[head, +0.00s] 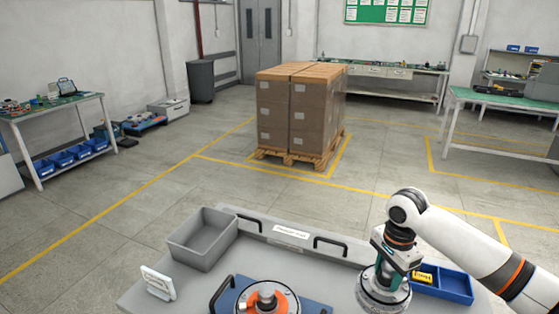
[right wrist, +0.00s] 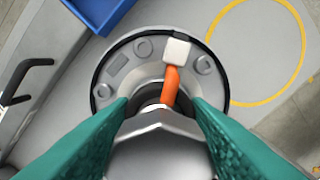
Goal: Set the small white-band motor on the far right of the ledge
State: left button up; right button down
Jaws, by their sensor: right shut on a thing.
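My right gripper (head: 384,272) is shut on a small silver-grey hub motor (head: 383,296) at the front right of the grey work table. In the right wrist view, the green fingers of the gripper (right wrist: 161,106) close around the motor's central shaft. The motor (right wrist: 120,72) shows a round flange with bolt heads, an orange cable and a white connector. Whether its band is white, and whether its underside touches the table, I cannot tell. A second motor (head: 267,299) with an orange ring sits on a blue base at the front middle. My left gripper is not in view.
A grey bin (head: 194,248) stands at the table's left, beside a small white stand (head: 157,283). A blue tray (head: 458,287) lies right of my right gripper. A yellow circle (right wrist: 208,35) is marked on a grey surface beside the motor. Black handles rise near the table's edge.

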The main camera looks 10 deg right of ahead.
aim_at(369, 294)
jog(key=s+a+r+n, duration=0.2)
jog(key=s+a+n, duration=1.1)
jog(key=s+n, duration=0.1)
jog(key=shift+s+a+n, duration=0.15)
jog(key=shift+s+n, duration=0.25)
jog(key=shift+n, duration=0.3)
